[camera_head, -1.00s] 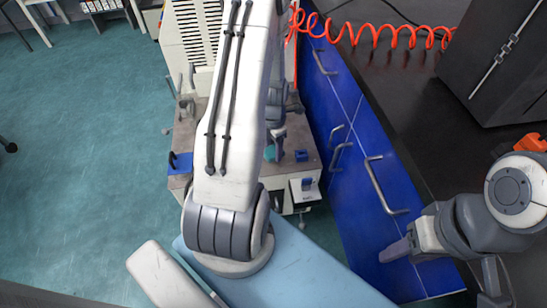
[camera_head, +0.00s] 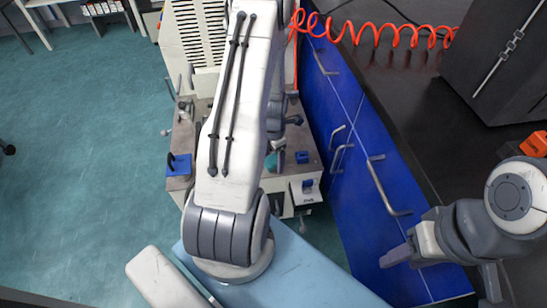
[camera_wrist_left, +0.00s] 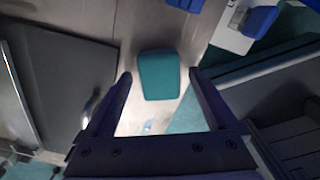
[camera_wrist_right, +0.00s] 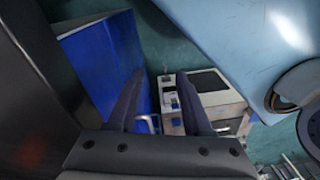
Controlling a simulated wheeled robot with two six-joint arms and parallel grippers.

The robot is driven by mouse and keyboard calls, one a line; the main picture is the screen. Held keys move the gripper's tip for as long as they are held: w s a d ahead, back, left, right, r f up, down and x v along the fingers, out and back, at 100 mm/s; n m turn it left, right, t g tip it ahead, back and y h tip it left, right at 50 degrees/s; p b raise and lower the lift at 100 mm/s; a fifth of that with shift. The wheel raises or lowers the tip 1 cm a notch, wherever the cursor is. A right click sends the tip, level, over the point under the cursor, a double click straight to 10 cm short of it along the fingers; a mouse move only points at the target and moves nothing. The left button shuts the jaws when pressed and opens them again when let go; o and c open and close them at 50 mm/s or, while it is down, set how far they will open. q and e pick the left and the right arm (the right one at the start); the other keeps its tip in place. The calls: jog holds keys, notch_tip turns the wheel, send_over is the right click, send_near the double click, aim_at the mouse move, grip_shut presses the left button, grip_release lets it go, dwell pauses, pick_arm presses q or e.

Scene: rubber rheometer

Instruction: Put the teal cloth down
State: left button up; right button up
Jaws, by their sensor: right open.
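The teal cloth (camera_wrist_left: 158,75) lies flat on the bare metal top of the machine in the left wrist view. In the head view only a small part of the cloth (camera_head: 271,161) shows beside my left arm. My left gripper (camera_wrist_left: 160,74) is open, with its two fingers apart on either side of the cloth in the picture and a gap to each edge. My left arm hides most of this gripper in the head view. My right gripper (camera_wrist_right: 156,74) is open and empty, in front of the blue cabinet; it also shows in the head view (camera_head: 440,273).
The machine (camera_head: 290,189) has a blue block (camera_head: 302,157) and a blue part (camera_head: 180,164) on its top. Blue cabinets (camera_head: 355,180) with handles stand to its right, under a dark counter (camera_head: 425,110). A red coiled hose (camera_head: 375,33) hangs above.

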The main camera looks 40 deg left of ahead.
aim_at(273, 159)
pick_arm(q)
jog(key=shift+r, duration=0.15)
notch_tip(273, 159, up, 12)
jog(key=p, duration=0.4)
dwell(0.5)
